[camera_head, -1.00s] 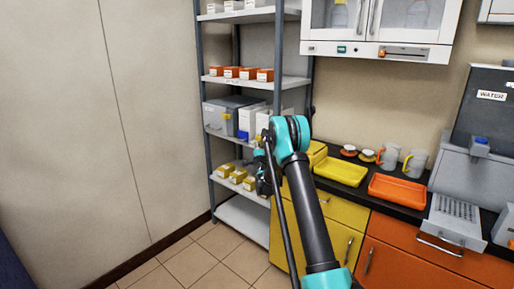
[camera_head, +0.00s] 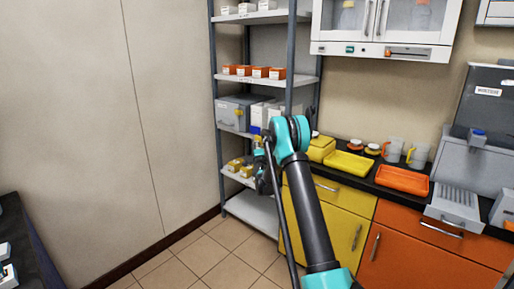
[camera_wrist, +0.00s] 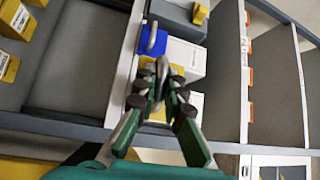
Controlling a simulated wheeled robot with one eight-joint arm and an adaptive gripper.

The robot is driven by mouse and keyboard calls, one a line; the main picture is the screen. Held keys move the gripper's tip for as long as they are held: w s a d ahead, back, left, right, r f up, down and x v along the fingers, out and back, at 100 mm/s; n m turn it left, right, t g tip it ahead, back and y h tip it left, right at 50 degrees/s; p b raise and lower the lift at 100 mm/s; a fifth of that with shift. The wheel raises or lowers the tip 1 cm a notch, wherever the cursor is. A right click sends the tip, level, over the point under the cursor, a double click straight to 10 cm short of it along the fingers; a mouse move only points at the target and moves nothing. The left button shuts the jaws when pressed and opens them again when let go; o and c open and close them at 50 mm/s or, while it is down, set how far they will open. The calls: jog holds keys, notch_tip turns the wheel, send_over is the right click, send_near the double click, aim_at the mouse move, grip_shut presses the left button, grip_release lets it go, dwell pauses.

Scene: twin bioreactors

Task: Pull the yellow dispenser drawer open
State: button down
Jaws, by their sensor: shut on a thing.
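The yellow dispenser drawer (camera_wrist: 156,114) shows in the wrist view around and behind my fingers, below a white dispenser body (camera_wrist: 191,82). My gripper (camera_wrist: 163,72) is shut on its handle; the fingers hide much of the drawer front. In the head view my gripper (camera_head: 262,160) is in front of the middle shelf, partly hidden by my arm, with a bit of yellow beside it. I cannot tell how far out the drawer stands. The blue drawer (camera_wrist: 153,41) of the neighbouring dispenser, with a metal handle, is right beside it.
A grey dispenser (camera_head: 236,110) stands at the left on the same shelf. Orange-fronted boxes (camera_head: 260,72) stand above, yellow boxes (camera_head: 236,164) below. The yellow cabinet (camera_head: 335,225) and counter are close on the right. Open tiled floor (camera_head: 205,255) lies to the left.

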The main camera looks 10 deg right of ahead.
jog(key=c, duration=1.9)
grip_release()
jog(key=shift+s, duration=0.1)
jog(key=s, duration=0.4)
jog(key=s+f, duration=0.1)
jog(key=s, duration=0.6)
jog(key=shift+s+f, duration=0.25)
jog(key=shift+s, duration=0.15)
jog(key=s+a+r+n+g+y, duration=0.15)
jog(key=s+n+g, duration=0.3)
jog(key=s, duration=0.55)
jog(key=s+r+n+g+y, duration=0.25)
jog(key=s+n, duration=0.35)
jog(key=s, duration=0.4)
jog(key=s+d+f+n+g+h, duration=0.1)
jog(key=s+d+f+n+g, duration=0.1)
jog(key=s, duration=0.9)
jog(key=s+d+f+n+g+h, duration=0.1)
jog(key=s+d+f+n+g, duration=0.1)
jog(key=s, duration=1)
jog(key=s+d+f+n+g+h, duration=0.2)
jog(key=s+f, duration=0.4)
jog(key=s, duration=0.6)
jog(key=shift+d+f+g, duration=0.1)
jog(key=shift+d+g, duration=0.55)
jog(key=shift+g, duration=0.45)
